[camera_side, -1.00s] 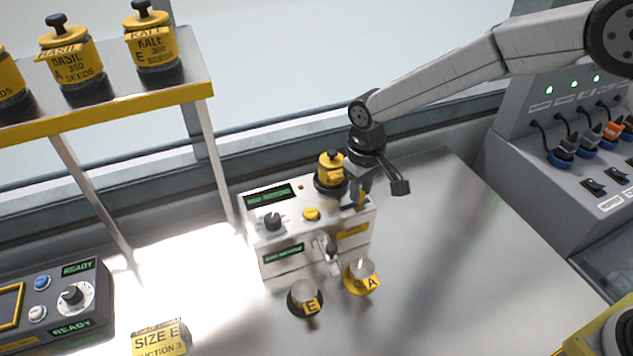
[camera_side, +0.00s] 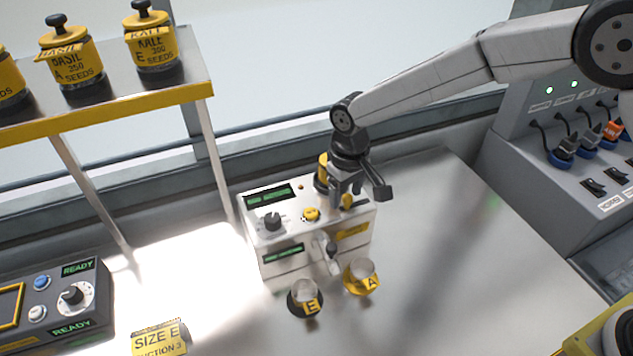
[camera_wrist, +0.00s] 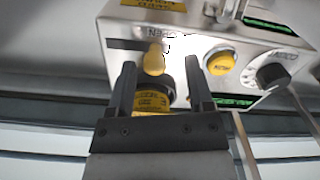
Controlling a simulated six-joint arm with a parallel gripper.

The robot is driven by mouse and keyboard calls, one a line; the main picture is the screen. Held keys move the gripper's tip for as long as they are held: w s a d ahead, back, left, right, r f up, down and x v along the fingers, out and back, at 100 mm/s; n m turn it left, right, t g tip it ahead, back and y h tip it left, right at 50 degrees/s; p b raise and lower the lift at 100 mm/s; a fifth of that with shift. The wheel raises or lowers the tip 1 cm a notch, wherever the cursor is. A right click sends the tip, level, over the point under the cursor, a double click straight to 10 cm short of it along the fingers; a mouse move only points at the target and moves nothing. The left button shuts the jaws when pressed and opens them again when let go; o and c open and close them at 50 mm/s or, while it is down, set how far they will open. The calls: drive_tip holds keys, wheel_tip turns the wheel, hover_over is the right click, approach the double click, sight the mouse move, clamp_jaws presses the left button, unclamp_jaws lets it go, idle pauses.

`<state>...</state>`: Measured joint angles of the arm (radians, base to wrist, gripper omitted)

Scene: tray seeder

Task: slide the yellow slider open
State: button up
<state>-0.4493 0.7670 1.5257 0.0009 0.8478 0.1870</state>
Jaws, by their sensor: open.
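The yellow slider (camera_wrist: 154,59) stands on top of the white seeder box (camera_wrist: 180,22), at the right end of a dark slot in the wrist view, beside the OPEN marking. My gripper (camera_wrist: 160,78) is open, with a finger on either side of the slider. The slider is nearer the left finger in that view; I cannot tell if they touch. In the side view my gripper (camera_side: 345,197) is low over the box's right part and partly hides the slider. A yellow-labelled jar (camera_wrist: 151,102) shows behind the slider, partly hidden by the gripper.
A yellow button (camera_wrist: 220,63) and a black knob (camera_wrist: 271,76) are on the box top, beside my gripper. Two small cups, E (camera_side: 305,297) and A (camera_side: 362,277), stand in front of the box. The table to the right is clear.

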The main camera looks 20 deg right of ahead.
sight(349, 196)
drive_tip(key=shift+r, duration=3.9)
drive_tip(key=shift+d, duration=0.1)
drive_tip(key=shift+d, duration=0.25)
drive_tip(key=s+d+f+m+t, duration=0.2)
drive_tip(key=s+d+f+m, duration=0.1)
drive_tip(key=s+d, duration=1.5)
drive_tip(key=d, duration=0.3)
drive_tip(key=shift+s+d+t, duration=0.25)
drive_tip(key=shift+d+t, duration=0.05)
drive_tip(key=shift+d, duration=0.1)
